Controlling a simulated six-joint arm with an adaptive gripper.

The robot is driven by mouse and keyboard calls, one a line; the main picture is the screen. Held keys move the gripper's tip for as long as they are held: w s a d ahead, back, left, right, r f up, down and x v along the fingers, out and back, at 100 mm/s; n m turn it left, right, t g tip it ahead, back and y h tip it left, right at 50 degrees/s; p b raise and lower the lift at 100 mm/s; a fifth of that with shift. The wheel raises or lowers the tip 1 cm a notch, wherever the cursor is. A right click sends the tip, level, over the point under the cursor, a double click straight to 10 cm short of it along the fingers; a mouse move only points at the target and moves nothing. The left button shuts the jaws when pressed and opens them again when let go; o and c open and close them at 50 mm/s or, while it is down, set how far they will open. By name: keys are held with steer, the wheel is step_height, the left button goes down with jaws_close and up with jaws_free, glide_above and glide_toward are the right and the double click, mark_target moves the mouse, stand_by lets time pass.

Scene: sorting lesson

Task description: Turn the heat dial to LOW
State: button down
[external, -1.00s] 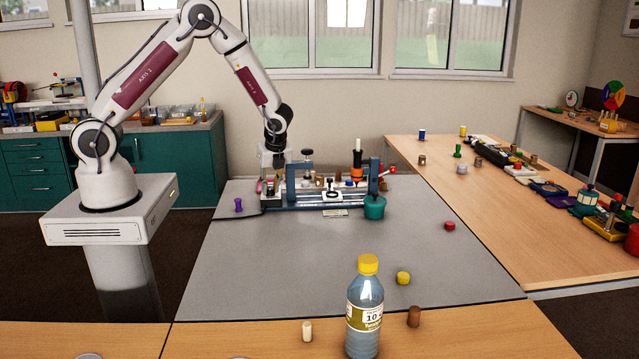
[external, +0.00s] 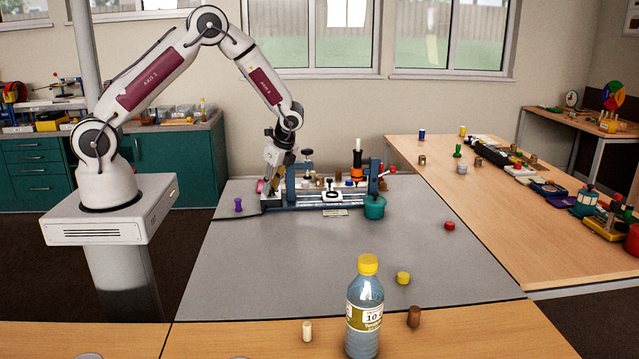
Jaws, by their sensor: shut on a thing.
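My gripper (external: 271,190) is at the left end of a blue and grey bench apparatus (external: 300,203), tilted with its tips down and to the left. It is shut on a small part there, which seems to be the heat dial. The fingers largely hide that part, and its LOW mark is too small to read.
A teal pot (external: 374,208) stands at the apparatus's right end, near an orange and black piece (external: 357,172). A purple peg (external: 238,204) stands left of the gripper. A bottle (external: 364,315) stands at the front. The grey mat's middle (external: 320,260) is clear.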

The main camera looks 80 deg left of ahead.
steer(key=c, duration=1.8)
jaws_free()
steer(key=shift+m, duration=0.3)
steer(key=m+t+y, duration=0.1)
steer(key=m, duration=0.3)
steer(key=shift+s+d, duration=0.1)
steer(key=shift+s, duration=0.05)
steer(key=v, duration=0.8)
steer(key=shift+s+d+r+n+t+h, duration=0.45)
steer(key=shift+s+d+r+n, duration=1.7)
steer(key=shift+s+d+r, duration=0.2)
steer(key=shift+s+d+r+n+t+h, duration=0.5)
steer(key=shift+s+d+r+n, duration=1.75)
steer(key=shift+d, duration=0.2)
steer(key=shift+s+d+r+n+t+h, duration=0.45)
steer(key=shift+s+d+r+n, duration=1.7)
steer(key=shift+s+d, duration=0.2)
